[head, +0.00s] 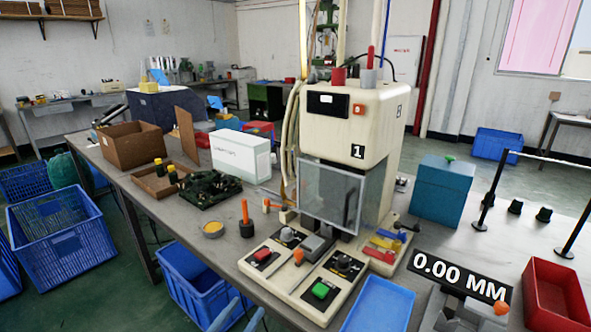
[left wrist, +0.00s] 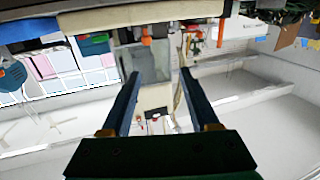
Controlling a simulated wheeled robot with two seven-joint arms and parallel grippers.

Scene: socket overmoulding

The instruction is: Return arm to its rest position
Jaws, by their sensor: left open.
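My left gripper (head: 248,306) shows only by its blue fingertips at the bottom edge of the head view, in front of the cream moulding machine (head: 352,125). In the left wrist view my left gripper (left wrist: 159,73) has its two dark blue fingers apart, with nothing between them. That view is upside down, and the machine (left wrist: 154,98) shows beyond the fingers. My right gripper is in neither view.
A blue bin (head: 378,305) and red bin (head: 555,297) are at the front right. The machine's control base (head: 290,270) has red and green buttons. A teal box (head: 443,190) stands right of the machine. A blue crate (head: 205,290) is below the table's front edge.

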